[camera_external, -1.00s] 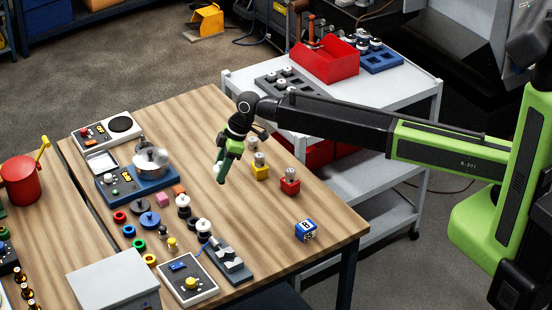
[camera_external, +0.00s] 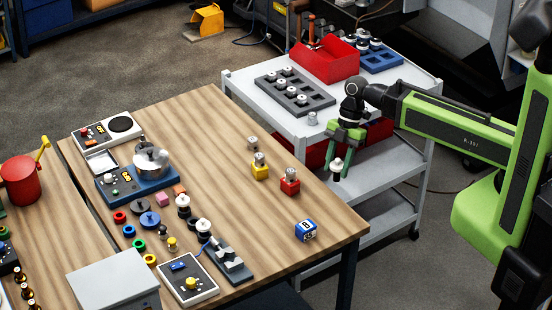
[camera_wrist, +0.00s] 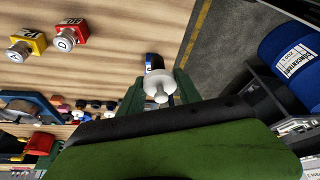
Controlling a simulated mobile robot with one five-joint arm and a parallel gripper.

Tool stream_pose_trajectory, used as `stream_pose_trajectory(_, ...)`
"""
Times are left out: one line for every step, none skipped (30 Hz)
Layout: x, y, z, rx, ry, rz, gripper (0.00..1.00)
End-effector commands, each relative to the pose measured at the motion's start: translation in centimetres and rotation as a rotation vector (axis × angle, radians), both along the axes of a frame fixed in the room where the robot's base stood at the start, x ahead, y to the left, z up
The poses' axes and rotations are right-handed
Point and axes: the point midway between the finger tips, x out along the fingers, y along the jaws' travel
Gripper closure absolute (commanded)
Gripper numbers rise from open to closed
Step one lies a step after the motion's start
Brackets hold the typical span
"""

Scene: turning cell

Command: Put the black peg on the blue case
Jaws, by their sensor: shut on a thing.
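My gripper (camera_external: 339,158) is shut on a peg (camera_external: 337,167) with a pale top and a dark lower part, held in the air past the table's right edge, in front of the white cart. In the wrist view the peg's pale end (camera_wrist: 158,88) sits between my fingers. A small blue block (camera_external: 305,231) with white markings stands on the table's right corner, its top bare; part of it shows behind the peg in the wrist view (camera_wrist: 152,60). A blue tray (camera_external: 394,64) with several pegs stands on the cart. I cannot tell which blue thing is the case.
A yellow block (camera_external: 260,172) and a red block (camera_external: 290,186) with silver tops stand left of the blue block. The cart (camera_external: 262,108) carries a grey tray (camera_external: 318,101) of pegs and a red bin (camera_external: 330,66). The table around the blue block is clear.

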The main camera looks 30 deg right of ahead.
Motion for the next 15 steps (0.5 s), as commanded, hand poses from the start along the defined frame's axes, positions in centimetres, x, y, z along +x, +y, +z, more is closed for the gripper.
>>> stream_pose_trajectory(0.2,-0.2,0.1,0.000,0.000,-0.004,1.00)
stream_pose_trajectory(0.2,-0.2,0.1,0.000,0.000,-0.005,1.00)
stream_pose_trajectory(0.2,-0.2,0.0,0.000,-0.001,-0.006,1.00)
stream_pose_trajectory(0.2,0.0,-0.2,0.000,0.000,-0.005,1.00)
stream_pose_trajectory(0.2,0.3,-0.5,0.000,0.000,-0.004,1.00)
stream_pose_trajectory(0.1,0.9,-1.0,0.000,-0.001,-0.004,1.00)
stream_pose_trajectory(0.1,1.4,-1.5,0.000,-0.001,-0.004,1.00)
stream_pose_trajectory(0.0,2.1,-2.0,0.000,-0.001,-0.003,1.00)
stream_pose_trajectory(-0.1,3.2,-2.8,0.001,-0.001,-0.002,1.00)
stream_pose_trajectory(-0.2,4.0,-3.3,0.000,0.000,-0.001,1.00)
stream_pose_trajectory(-0.3,4.9,-3.9,0.000,-0.001,0.000,1.00)
stream_pose_trajectory(-0.4,5.9,-4.5,0.000,0.000,-0.001,1.00)
stream_pose_trajectory(-0.5,6.8,-5.0,0.000,-0.001,0.000,1.00)
stream_pose_trajectory(-0.6,7.5,-5.4,0.000,-0.001,-0.003,1.00)
stream_pose_trajectory(-0.7,8.5,-6.0,0.000,0.000,-0.001,1.00)
